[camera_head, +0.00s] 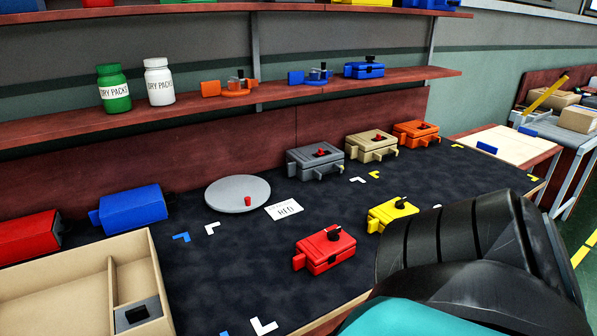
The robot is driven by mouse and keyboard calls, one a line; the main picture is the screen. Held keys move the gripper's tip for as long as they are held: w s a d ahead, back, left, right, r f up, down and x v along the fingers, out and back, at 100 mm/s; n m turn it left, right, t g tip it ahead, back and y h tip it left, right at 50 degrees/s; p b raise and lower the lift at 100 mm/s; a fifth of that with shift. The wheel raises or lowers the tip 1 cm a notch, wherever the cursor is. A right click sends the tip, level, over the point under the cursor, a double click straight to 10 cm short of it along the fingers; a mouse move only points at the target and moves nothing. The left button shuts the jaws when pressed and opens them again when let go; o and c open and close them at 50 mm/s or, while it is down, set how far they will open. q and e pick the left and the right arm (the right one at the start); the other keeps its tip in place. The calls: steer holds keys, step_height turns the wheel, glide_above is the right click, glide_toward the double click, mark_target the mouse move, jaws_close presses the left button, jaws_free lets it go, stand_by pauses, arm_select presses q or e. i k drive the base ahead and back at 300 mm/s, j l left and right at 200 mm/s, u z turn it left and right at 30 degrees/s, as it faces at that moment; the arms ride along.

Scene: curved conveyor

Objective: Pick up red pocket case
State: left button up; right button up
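A red case (325,250) with a black knob on top sits on the dark mat, right of centre near the front edge. A larger plain red box (28,238) lies at the far left, partly cut off by the picture edge. I cannot tell for sure which one is called the pocket case. A black and teal part of my arm fills the lower right, close to the red case in the picture. No fingers show on it. My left gripper is not in view.
A yellow case (391,214) stands beside my arm, partly hidden. Grey (316,163), tan (371,147) and orange (416,134) cases line the back. A round grey plate (228,195), a blue box (133,209) and a cardboard tray (60,255) are left. A shelf (200,103) hangs above.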

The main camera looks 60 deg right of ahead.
mark_target(319, 252)
steer(key=z, duration=2.15)
steer(key=l, duration=0.55)
steer(key=i+l, duration=0.15)
steer(key=l, duration=0.45)
